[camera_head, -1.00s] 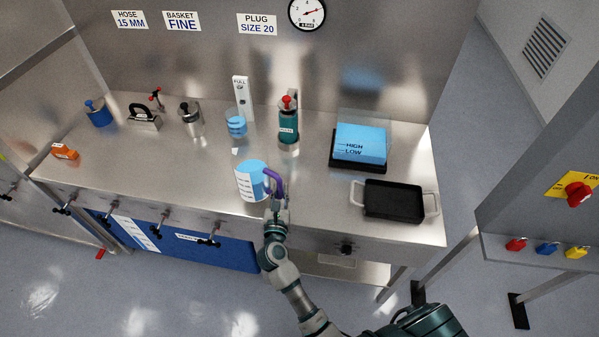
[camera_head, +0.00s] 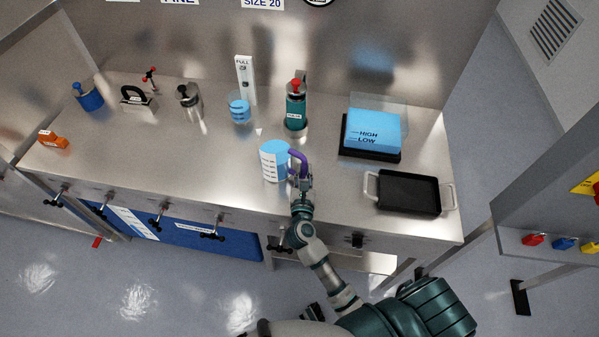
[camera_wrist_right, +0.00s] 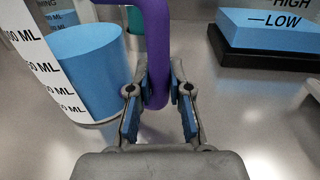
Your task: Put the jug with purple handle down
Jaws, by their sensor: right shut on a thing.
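The jug (camera_head: 273,163) holds blue liquid and has a white scale label and a purple handle (camera_head: 299,158). It is upright at the front middle of the steel bench, and I cannot tell for sure whether its base touches the surface. My right gripper (camera_head: 303,182) is shut on the purple handle, at the jug's right side. In the right wrist view the handle (camera_wrist_right: 157,50) runs down between the two blue-padded fingers (camera_wrist_right: 158,92), and the jug (camera_wrist_right: 85,65) is at the left. My left gripper is not in view.
A black tray (camera_head: 408,193) with metal handles lies to the right. Behind it is a blue HIGH/LOW block (camera_head: 372,130). A green bottle (camera_head: 296,108) and a small beaker (camera_head: 239,110) stand behind the jug. The bench (camera_head: 190,155) left of the jug is bare.

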